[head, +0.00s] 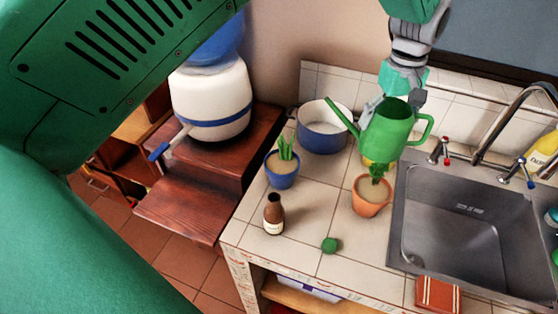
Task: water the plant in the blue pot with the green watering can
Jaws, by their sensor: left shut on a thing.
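The green watering can (389,135) is held at its top by my left gripper (394,93), which is shut on it. The can is roughly upright, with its spout pointing up and left and its handle on the right. The spout tip is in front of the blue-sided cooking pot in the picture. The plant in the blue pot (282,180) stands on the tiled counter, below and left of the spout. My gripper's fingertips are partly hidden by the can. My right gripper is not in view.
A terracotta pot with a plant (371,206) stands below the can, a partly hidden yellow object behind it. The sink (460,245) lies right.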

